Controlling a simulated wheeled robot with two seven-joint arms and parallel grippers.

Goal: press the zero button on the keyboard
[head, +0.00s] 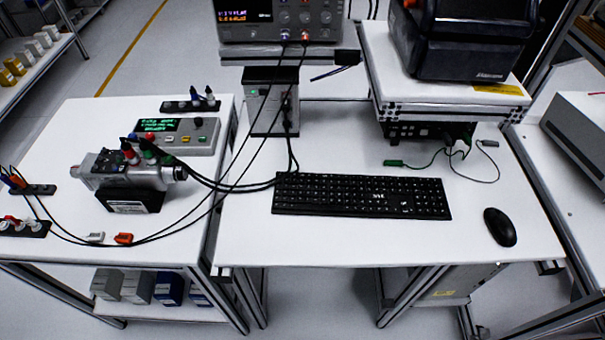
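A black keyboard (361,196) lies flat on the white table (330,242), right of the picture's middle. Its keys are too small to read, so I cannot single out the zero button. A block of keys at its right end (428,200) looks like a number pad. Nothing covers the keyboard. Neither of my grippers shows in the head view.
A black mouse (500,227) lies right of the keyboard. A power supply (281,20) and a dark printer (470,40) stand behind on raised shelves. The table's front strip is clear.

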